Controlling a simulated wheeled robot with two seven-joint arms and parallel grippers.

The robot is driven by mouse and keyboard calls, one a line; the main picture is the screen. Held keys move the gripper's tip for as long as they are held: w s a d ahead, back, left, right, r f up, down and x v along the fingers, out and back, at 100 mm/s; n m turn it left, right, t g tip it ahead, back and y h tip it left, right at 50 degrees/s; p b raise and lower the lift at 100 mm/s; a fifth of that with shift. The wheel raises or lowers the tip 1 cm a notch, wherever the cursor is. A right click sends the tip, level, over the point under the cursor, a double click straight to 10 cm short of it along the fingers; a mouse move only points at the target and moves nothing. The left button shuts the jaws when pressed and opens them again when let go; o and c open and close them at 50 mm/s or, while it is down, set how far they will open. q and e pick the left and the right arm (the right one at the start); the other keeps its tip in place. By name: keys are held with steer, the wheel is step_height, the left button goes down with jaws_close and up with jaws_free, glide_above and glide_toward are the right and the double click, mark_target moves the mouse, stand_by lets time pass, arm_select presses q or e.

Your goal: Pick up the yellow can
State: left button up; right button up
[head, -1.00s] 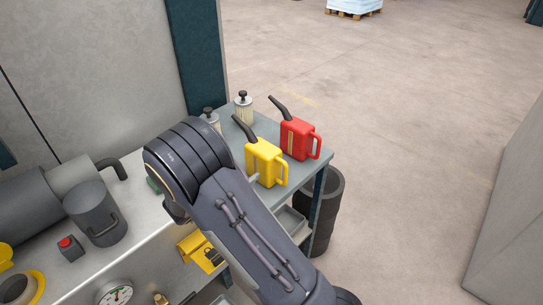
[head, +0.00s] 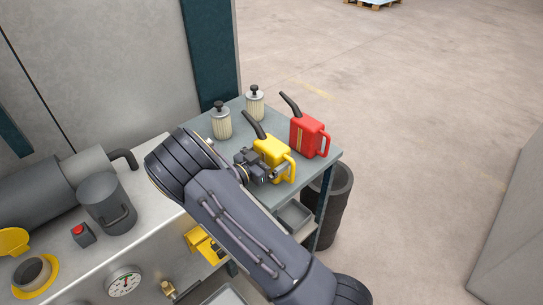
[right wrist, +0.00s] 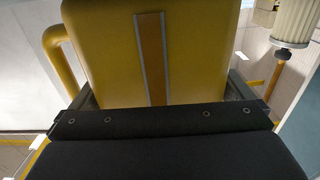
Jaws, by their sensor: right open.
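The yellow can (head: 271,149) stands upright on the grey bench end, with a dark spout and a yellow handle on its right. My right gripper (head: 263,169) is at the can's near side, low on its body, and partly covers it. In the right wrist view the yellow can (right wrist: 200,52) fills the space ahead of the palm. The open fingers show at its left and right sides; contact cannot be told. The can's base is hidden behind the gripper. My left gripper is not in view.
A red can (head: 308,136) stands just right of and behind the yellow one. Two pale filters with dark tops, one nearer (head: 221,123) and one farther (head: 254,104), stand to the left. A dark bin (head: 331,205) is beside the bench. Open floor lies to the right.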

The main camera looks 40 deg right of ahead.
steer(key=shift+c, duration=0.4)
steer(key=c, duration=0.8)
steer(key=shift+r, duration=0.1)
